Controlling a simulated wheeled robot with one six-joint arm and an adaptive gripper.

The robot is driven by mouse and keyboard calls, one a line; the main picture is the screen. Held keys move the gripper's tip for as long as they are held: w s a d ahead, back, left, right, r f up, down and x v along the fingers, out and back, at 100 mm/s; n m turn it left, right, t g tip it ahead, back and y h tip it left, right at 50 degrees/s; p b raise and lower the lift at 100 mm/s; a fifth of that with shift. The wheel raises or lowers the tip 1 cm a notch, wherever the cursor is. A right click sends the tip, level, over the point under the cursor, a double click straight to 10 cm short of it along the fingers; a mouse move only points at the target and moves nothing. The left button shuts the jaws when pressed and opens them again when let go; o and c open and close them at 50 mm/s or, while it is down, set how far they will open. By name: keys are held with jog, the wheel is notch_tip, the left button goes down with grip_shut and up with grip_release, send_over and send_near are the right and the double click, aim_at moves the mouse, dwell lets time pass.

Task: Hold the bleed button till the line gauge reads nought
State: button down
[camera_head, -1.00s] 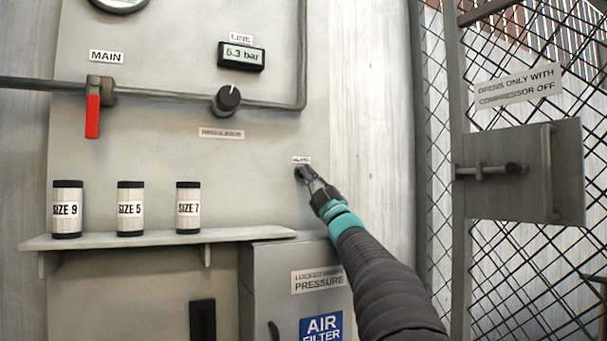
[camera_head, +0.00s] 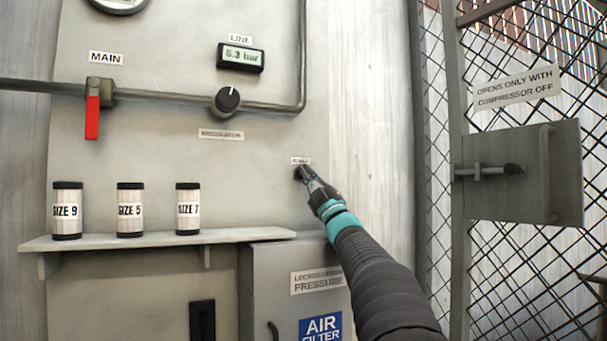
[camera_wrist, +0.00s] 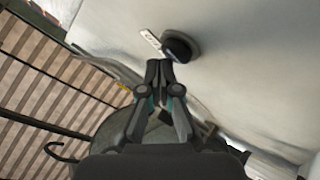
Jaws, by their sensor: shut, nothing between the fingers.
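The bleed button (camera_head: 298,173) is a small dark round knob under a small white label on the grey panel. In the wrist view it is a black round button (camera_wrist: 181,46) beside its label. My gripper (camera_head: 305,172) is shut and empty, its tips right at the button in the head view. In the wrist view my gripper (camera_wrist: 160,66) has its tips close beside the button's lower edge. I cannot tell whether they touch it. The line gauge (camera_head: 241,56) shows a blurred number, about 5.3 bar, its first digit unclear.
The red MAIN lever (camera_head: 92,116) hangs down from the pipe, and a dark regulator knob (camera_head: 227,100) sits mid-panel. Several canisters stand on the shelf (camera_head: 150,240). An air filter cabinet (camera_head: 268,262) is below my arm. A mesh gate with a bolt (camera_head: 490,171) is at right.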

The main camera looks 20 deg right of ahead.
jog(key=shift+w+a+f, duration=0.15)
jog(key=shift+w+f, duration=0.25)
jog(key=shift+w, duration=0.25)
dwell(2.9)
jog(key=shift+f, duration=0.1)
jog(key=shift+s+f+b, duration=0.5)
jog(key=shift+s+b, duration=0.05)
jog(key=shift+b, duration=0.35)
jog(key=shift+s+h, duration=0.1)
jog(key=shift+h, duration=0.2)
jog(key=shift+s+d+r+b, duration=0.15)
jog(key=shift+s+b, duration=0.35)
jog(key=shift+s, duration=0.75)
jog(key=shift+s+d+r+b, duration=0.15)
jog(key=shift+s+b, duration=0.3)
jog(key=shift+s, duration=0.8)
